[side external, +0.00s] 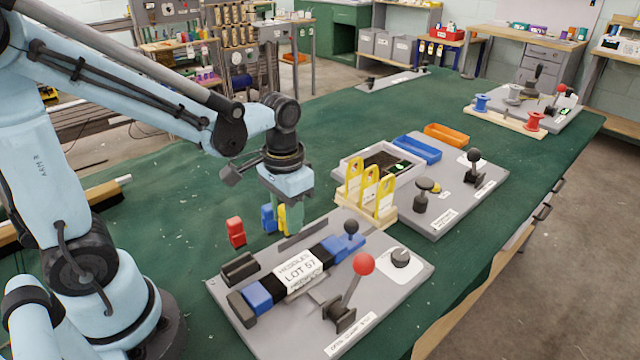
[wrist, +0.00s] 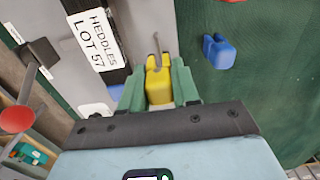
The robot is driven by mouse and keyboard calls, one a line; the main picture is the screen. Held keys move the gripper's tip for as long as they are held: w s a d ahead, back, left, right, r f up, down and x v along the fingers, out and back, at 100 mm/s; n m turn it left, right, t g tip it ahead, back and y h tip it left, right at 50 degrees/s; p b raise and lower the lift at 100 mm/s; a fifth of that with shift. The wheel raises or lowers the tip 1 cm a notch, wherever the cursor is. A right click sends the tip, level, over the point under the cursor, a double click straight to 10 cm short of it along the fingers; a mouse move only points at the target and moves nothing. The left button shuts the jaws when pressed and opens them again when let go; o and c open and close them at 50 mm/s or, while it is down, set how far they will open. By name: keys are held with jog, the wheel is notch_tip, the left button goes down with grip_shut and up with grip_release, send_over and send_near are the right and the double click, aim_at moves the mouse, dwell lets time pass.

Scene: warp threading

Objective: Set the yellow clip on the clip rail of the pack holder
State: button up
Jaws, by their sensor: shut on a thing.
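My gripper (side external: 284,208) points down at the back edge of the pack holder (side external: 395,283). It is shut on the yellow clip (side external: 283,221), which also shows between the fingers in the wrist view (wrist: 158,86). A low dark grey bar, apparently the clip rail (side external: 308,235), runs along the holder's back edge. In the wrist view a thin grey bar (wrist: 156,45) lines up just ahead of the clip. In the side view the clip is close to the bar's left end; I cannot tell whether they touch.
A blue clip (side external: 268,218) and a red clip (side external: 236,232) stand on the green mat beside the holder. The labelled heddle pack (side external: 298,270) lies on the holder, near a red-knobbed lever (side external: 363,264). Yellow cards in a wooden rack (side external: 370,192) stand to the right.

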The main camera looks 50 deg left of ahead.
jog(key=shift+f, duration=1.8)
dwell(1.9)
jog(key=o, duration=1.1)
jog(key=shift+o, duration=0.5)
jog(key=shift+o, duration=1.1)
jog(key=shift+r, duration=0.1)
jog(key=shift+r, duration=3.45)
